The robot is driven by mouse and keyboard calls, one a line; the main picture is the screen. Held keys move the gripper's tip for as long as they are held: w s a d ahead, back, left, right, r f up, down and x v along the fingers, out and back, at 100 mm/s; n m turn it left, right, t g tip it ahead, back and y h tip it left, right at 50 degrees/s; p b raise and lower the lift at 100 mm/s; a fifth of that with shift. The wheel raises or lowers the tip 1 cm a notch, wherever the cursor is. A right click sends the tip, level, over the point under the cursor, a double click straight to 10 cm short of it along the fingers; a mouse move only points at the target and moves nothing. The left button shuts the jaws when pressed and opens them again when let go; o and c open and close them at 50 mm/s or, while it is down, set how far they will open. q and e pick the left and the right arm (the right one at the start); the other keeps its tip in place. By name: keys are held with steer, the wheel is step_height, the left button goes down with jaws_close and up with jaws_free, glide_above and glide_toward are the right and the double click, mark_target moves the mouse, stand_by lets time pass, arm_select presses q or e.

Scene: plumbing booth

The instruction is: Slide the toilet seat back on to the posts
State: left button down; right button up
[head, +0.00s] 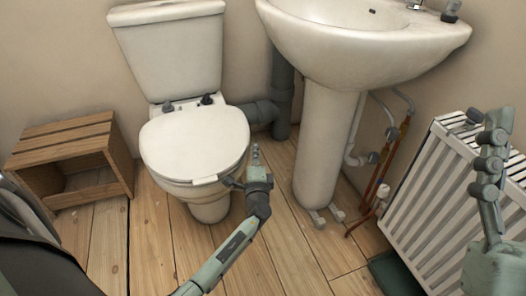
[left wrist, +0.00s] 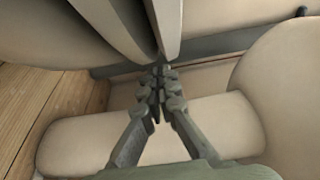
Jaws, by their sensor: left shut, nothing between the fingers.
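The white toilet seat (head: 195,141), with its lid down, lies on the toilet bowl (head: 208,207). Two dark posts stand at the back of the bowl, a left post (head: 168,106) and a right post (head: 207,99), behind the seat's rear edge. I cannot tell how the seat sits against them. My left gripper (head: 256,160) is shut and empty beside the seat's front right edge. The left wrist view shows its closed fingers (left wrist: 158,92) close under pale edges; contact is unclear. My right gripper (head: 478,122) is by the radiator, its fingers too unclear to read.
A cistern (head: 172,55) stands behind the bowl. The basin (head: 365,40) and its pedestal (head: 325,150) are to the right, with pipes (head: 385,160) beside them. A white radiator (head: 435,205) is far right. A wooden crate (head: 75,150) is left. Plank floor lies in front.

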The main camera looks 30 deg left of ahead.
arm_select(q)
steer(key=shift+s+a, duration=0.2)
steer(key=shift+s, duration=0.1)
arm_select(e)
steer(key=shift+w+a+f, duration=0.1)
steer(key=shift+w+f, duration=0.05)
steer(key=shift+f, duration=0.05)
